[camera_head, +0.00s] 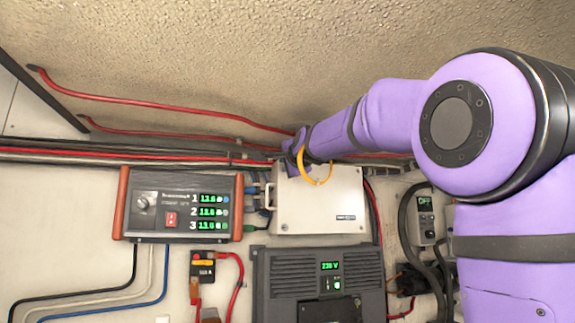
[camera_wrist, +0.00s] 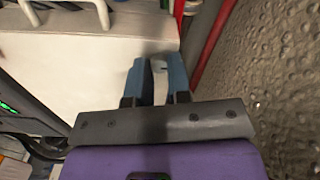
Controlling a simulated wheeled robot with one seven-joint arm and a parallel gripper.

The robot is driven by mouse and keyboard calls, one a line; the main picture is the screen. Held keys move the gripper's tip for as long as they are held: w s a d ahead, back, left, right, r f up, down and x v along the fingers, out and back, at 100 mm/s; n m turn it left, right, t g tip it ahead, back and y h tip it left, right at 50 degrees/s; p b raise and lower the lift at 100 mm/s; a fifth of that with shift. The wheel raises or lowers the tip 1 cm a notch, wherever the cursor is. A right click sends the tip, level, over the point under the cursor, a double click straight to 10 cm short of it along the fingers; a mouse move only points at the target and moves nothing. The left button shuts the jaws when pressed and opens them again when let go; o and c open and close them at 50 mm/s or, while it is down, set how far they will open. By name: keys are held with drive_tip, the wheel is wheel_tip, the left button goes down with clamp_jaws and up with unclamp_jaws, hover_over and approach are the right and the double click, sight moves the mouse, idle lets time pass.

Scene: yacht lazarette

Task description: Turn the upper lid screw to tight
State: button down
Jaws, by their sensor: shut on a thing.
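The cream-white box (camera_head: 335,205) with its flat lid is mounted on the wall in the head view. The lid also fills the left and middle of the wrist view (camera_wrist: 70,75). My gripper (camera_head: 292,165) is at the box's upper left corner in the head view. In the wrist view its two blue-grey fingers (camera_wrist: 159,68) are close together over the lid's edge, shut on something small. The upper lid screw cannot be made out; the fingers appear to cover it.
A charger panel with green digits (camera_head: 180,207) is to the left. A dark inverter (camera_head: 290,272) sits just below. Red cables (camera_head: 170,105) run above, along the rough wall (camera_head: 250,50).

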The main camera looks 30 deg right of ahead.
idle(0.3)
drive_tip(key=c, duration=1.1)
unclamp_jaws()
drive_tip(key=shift+o, duration=0.2)
drive_tip(key=v, duration=1)
drive_tip(key=shift+s, duration=0.4)
drive_tip(key=shift+s+a, duration=0.1)
drive_tip(key=shift+s, duration=0.05)
